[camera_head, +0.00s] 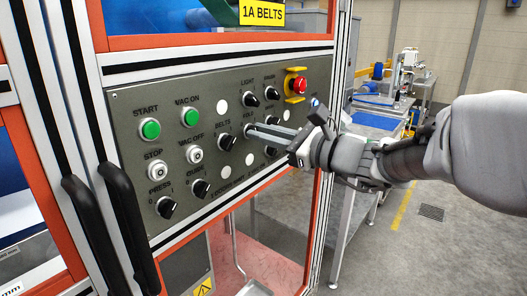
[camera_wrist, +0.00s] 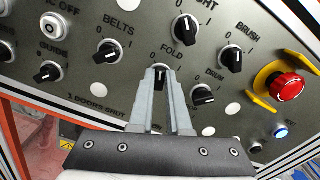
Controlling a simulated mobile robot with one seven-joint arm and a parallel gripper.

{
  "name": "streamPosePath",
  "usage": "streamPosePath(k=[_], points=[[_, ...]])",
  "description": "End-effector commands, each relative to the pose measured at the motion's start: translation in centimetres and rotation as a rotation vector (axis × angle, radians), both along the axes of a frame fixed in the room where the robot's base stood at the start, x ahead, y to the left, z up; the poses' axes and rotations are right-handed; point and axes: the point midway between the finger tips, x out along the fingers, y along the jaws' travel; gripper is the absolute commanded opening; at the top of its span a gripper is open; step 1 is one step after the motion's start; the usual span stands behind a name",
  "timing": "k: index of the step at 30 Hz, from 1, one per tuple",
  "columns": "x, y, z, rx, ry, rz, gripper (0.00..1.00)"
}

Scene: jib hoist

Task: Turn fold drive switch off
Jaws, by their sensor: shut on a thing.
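The fold drive switch (camera_wrist: 160,73) is a black rotary knob under the FOLD label on the grey control panel (camera_head: 130,107). My gripper (camera_wrist: 160,70) is closed around it, with one finger on each side. Only a little of the knob shows between the fingertips, so I cannot tell which way its pointer faces. In the head view, my gripper (camera_head: 250,131) reaches in from the right and its fingers touch the panel area below the FOLD label, hiding the knob.
Close around are the LIGHT knob (camera_wrist: 187,28), BELTS knob (camera_wrist: 108,50), BRUSH knob (camera_wrist: 232,60) and DRUM knob (camera_wrist: 203,95). A red emergency button (camera_head: 299,86) with a yellow guard sits at upper right. Black door handles (camera_head: 92,220) stand at left.

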Motion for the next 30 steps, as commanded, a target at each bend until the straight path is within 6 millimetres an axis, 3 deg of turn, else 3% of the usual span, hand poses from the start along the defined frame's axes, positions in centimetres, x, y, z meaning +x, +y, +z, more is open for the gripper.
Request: streamPosePath(k=[1, 15, 30], points=[[-0.06, 0.10, -0.77, -0.027, -0.036, 0.002, 0.00], [-0.16, 0.17, -0.52, -0.216, -0.276, 0.001, 0.00], [-0.13, 0.09, -0.23, -0.261, -0.329, -0.001, 0.00]])
